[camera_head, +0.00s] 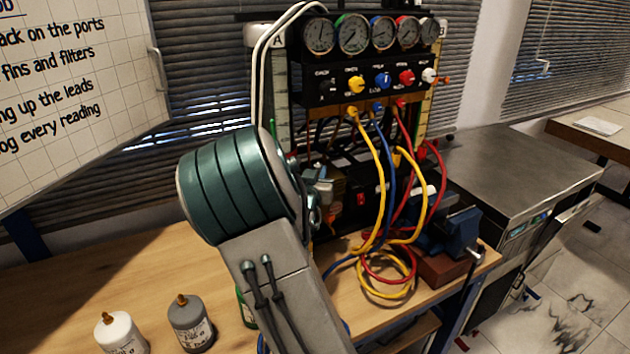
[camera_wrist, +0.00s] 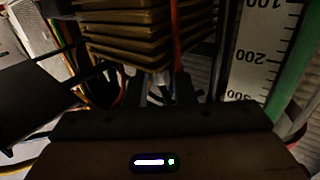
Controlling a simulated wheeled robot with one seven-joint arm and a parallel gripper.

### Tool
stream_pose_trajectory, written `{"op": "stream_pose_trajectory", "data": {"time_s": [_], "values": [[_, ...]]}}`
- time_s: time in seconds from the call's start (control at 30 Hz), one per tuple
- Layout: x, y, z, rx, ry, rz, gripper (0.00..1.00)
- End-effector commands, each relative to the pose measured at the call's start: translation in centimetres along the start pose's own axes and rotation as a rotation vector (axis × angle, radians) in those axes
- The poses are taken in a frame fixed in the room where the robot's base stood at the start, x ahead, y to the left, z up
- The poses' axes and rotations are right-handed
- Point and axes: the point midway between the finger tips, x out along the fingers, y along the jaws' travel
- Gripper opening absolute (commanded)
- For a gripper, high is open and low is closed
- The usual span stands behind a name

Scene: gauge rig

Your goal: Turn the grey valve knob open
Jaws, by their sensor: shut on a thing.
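My gripper (camera_wrist: 157,92) shows in the wrist view, its dark fingers close together in front of the metal fins. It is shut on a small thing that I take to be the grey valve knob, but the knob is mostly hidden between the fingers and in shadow. In the head view my arm covers the fingertips. A small grey fitting (camera_head: 321,186) shows just right of my wrist, low in front of the gauge rig; I cannot tell whether it belongs to the valve.
The gauge panel (camera_head: 345,92) has black, yellow, blue, red and white knobs. Yellow, blue and red hoses (camera_head: 372,180) hang right of my arm. A blue vise (camera_head: 455,232) stands at the bench's right. White (camera_head: 120,335) and grey (camera_head: 191,326) bottles stand at front left.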

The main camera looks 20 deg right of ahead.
Motion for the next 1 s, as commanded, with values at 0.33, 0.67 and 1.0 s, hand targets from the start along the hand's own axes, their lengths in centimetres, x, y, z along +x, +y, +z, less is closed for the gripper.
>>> {"op": "stream_pose_trajectory", "data": {"time_s": [0.33,0.67,1.0], "values": [[0.11,0.73,0.48,0.004,0.008,-0.195,0.01],[0.19,0.97,0.21,0.001,0.008,-0.328,0.01],[0.23,0.99,-0.11,0.0,0.006,-0.387,0.01]]}}
